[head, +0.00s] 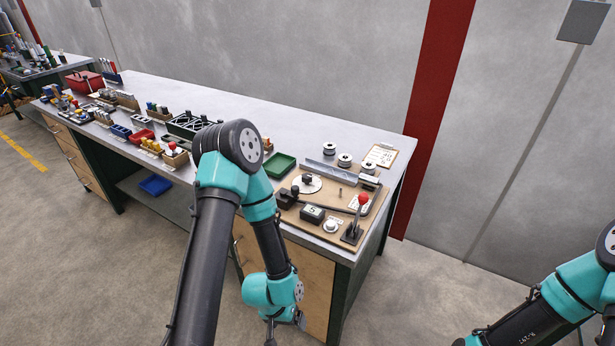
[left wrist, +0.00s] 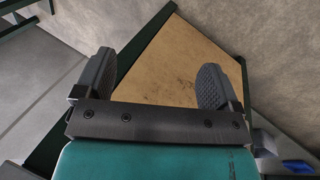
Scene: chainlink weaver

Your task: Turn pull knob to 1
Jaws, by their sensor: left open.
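A machine board (head: 290,211) lies on the right end of the workbench. A small white round knob (head: 331,225) sits near its front edge, beside a dark display box (head: 312,213). The knob's setting and any label are too small to read, and I cannot tell for certain that it is the pull knob. My left gripper (head: 292,319) hangs low in front of the bench, below the board and well apart from it. In the left wrist view my left gripper (left wrist: 153,80) is open and empty, facing a tan bench panel (left wrist: 165,70). My right gripper is out of view.
A red-ball lever (head: 363,199) stands right of the knob. A white disc with a black knob (head: 307,184) is behind. Several spools (head: 345,159) and a green tray (head: 281,165) lie farther back. The bench edge (head: 345,258) is between my left gripper and the board.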

